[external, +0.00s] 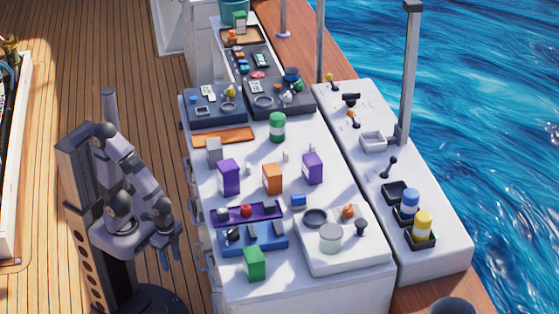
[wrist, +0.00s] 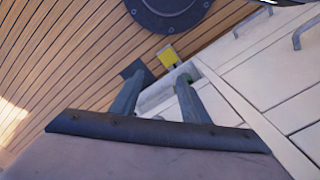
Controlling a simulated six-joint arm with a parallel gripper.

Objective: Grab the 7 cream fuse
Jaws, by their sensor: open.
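I cannot pick out a cream fuse marked 7 in either view. Small pale pieces (external: 285,155) stand on the white counter (external: 345,190), too small to read. A blue tray (external: 273,243) and a purple tray (external: 272,214) near the counter's front left hold small parts that I cannot identify. My gripper (external: 172,255) hangs left of the counter, apart from it, in the external view. In the wrist view my gripper (wrist: 160,80) has its two fingers apart, with nothing held between them.
Purple boxes (external: 228,178), an orange box (external: 272,179), a green box (external: 254,264) and a green-white can (external: 277,127) stand on the counter. Dark panels (external: 280,97) lie at its back. Handles (wrist: 303,35) project from its side. Wooden deck (wrist: 60,60) lies below my gripper.

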